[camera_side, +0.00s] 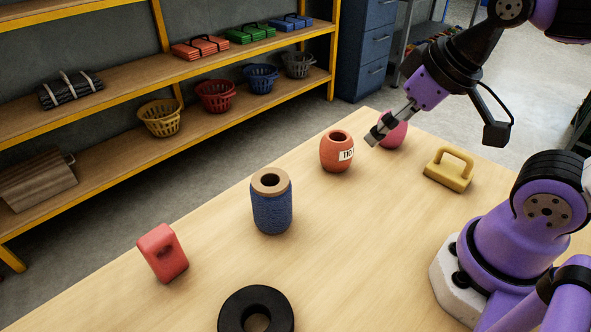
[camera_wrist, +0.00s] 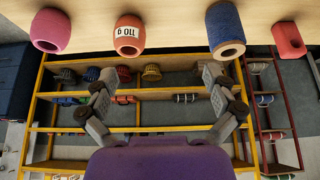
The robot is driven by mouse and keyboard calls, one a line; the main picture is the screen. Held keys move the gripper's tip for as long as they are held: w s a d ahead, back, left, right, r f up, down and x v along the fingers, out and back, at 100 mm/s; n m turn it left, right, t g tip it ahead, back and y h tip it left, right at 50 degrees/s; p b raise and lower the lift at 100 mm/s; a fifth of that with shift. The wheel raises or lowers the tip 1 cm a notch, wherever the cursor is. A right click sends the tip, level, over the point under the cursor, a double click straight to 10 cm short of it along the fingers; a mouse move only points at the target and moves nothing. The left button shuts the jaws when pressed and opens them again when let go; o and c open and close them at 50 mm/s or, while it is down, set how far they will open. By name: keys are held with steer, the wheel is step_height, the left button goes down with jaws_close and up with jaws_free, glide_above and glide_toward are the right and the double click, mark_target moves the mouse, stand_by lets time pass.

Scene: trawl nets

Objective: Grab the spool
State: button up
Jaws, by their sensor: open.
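The spool (camera_side: 271,207) is wound with blue twine and has a tan top flange with a dark hole. It stands upright on the wooden table in the side view. In the wrist view the spool (camera_wrist: 226,32) is at the top, right of centre, with its hollow end facing the camera. My gripper (camera_side: 375,136) is in the air above the far part of the table, right of the spool and well apart from it. In the wrist view my gripper (camera_wrist: 158,85) has its two fingers spread wide with nothing between them.
An orange float (camera_side: 337,153) marked 110 stands between spool and gripper. A pink float (camera_side: 392,131) is partly behind the gripper. A yellow handled block (camera_side: 449,170), a red block (camera_side: 163,252) and a black ring (camera_side: 233,309) are on the table (camera_side: 350,250). Shelves stand behind.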

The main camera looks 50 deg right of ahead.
steer(key=n+y, duration=0.6)
steer(key=n, duration=0.3)
glide_toward(282, 178)
steer(key=x, duration=0.4)
steer(key=shift+d+f, duration=0.1)
steer(key=shift+f, duration=0.25)
steer(key=shift+y, duration=0.3)
steer(key=x, duration=0.4)
steer(key=shift+w, duration=0.15)
steer(key=shift+t, duration=0.3)
steer(key=x, duration=0.6)
steer(key=shift+a+r, duration=0.15)
steer(key=shift+a, duration=0.15)
steer(key=c, duration=1.2)
